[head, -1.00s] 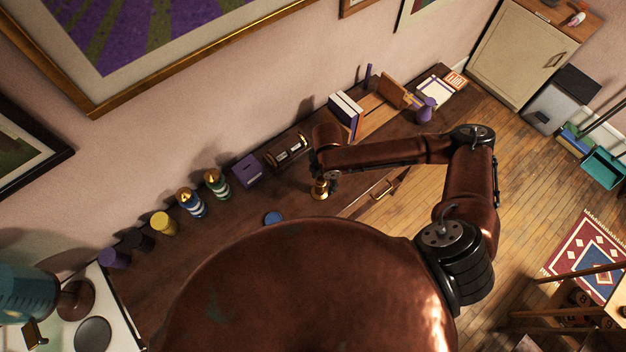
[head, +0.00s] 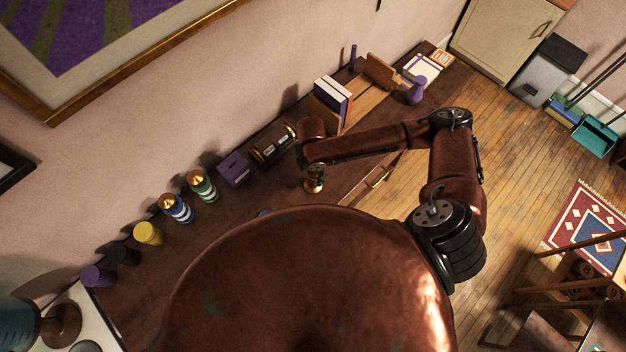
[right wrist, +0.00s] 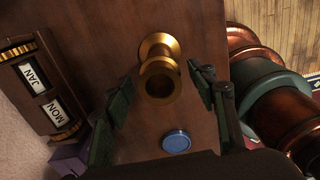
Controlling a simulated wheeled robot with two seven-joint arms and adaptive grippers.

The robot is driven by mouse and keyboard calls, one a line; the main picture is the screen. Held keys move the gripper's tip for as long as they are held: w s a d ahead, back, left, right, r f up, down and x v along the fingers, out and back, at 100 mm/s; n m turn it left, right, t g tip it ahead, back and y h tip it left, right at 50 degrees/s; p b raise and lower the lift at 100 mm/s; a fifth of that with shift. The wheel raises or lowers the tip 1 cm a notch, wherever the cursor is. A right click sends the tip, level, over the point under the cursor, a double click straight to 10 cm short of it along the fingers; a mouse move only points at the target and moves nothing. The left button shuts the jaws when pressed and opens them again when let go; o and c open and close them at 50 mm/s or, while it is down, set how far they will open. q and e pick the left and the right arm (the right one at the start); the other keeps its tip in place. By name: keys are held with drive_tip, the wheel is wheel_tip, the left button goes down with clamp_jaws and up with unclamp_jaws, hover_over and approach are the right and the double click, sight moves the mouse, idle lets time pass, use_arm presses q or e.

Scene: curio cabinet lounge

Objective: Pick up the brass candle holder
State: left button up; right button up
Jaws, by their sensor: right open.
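The brass candle holder (head: 314,186) stands on the dark wooden cabinet top, near its front edge. It is partly hidden by my right gripper (head: 313,170), which is directly above it. In the right wrist view the holder (right wrist: 159,72) is a brass spool shape with a dark hollow in its end. My right gripper (right wrist: 162,80) is open, with a green-padded finger on each side of the holder. Gaps show between the holder and both fingers. My left gripper is not in view.
A blue disc (right wrist: 176,141) lies near the holder. A calendar block (head: 273,145), a purple box (head: 235,168) and several coloured jars line the wall side. Books (head: 333,98) and a purple vase (head: 415,91) stand farther right. My body hides the near cabinet top.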

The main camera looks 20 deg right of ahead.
drive_tip(key=f, duration=0.4)
drive_tip(key=shift+d+f, duration=0.25)
drive_tip(key=shift+f, duration=0.15)
drive_tip(key=shift+c, duration=0.6)
clamp_jaws()
